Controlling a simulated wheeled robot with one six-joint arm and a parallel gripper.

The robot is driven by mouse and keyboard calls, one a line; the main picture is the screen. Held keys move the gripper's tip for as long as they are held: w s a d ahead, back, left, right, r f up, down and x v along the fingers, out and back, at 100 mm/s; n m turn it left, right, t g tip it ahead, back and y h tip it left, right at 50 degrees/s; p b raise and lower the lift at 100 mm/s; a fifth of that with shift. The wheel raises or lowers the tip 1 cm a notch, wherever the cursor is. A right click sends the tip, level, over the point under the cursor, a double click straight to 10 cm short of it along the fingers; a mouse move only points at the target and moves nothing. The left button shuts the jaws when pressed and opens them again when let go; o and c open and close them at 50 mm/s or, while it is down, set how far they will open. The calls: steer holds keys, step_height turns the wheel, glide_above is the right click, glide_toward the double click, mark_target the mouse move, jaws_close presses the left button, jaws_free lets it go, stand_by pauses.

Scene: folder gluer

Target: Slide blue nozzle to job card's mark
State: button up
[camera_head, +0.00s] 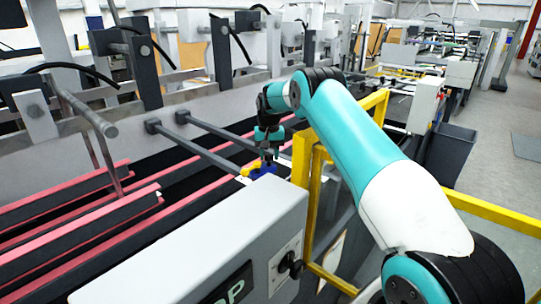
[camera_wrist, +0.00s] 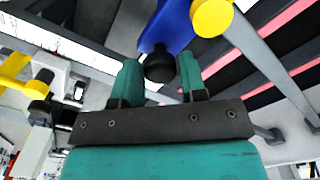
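The blue nozzle (camera_head: 263,170) sits past the far end of the grey machine housing in the head view. In the wrist view the blue nozzle (camera_wrist: 174,27) shows at top centre, with a black rounded end (camera_wrist: 159,66) facing me. My gripper (camera_head: 267,156) is right over it. In the wrist view the two teal fingers of my gripper (camera_wrist: 160,78) stand on either side of the black end, very close to it. I cannot tell whether they touch it. A white strip with markings (camera_wrist: 62,42) lies to the left; I cannot tell whether it is the job card. No mark is readable.
A yellow knob (camera_wrist: 212,17) on a grey rod is right beside the nozzle. Red-edged rails (camera_head: 75,212) run at the left. A grey housing (camera_head: 200,235) stands in front. A yellow guard frame (camera_head: 312,185) is close on the right, below my arm.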

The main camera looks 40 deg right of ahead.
steer(key=shift+o, duration=1.3)
step_height(320, 180, up, 17)
steer(key=b, duration=0.2)
steer(key=shift+r, duration=0.2)
steer(key=shift+s, duration=0.1)
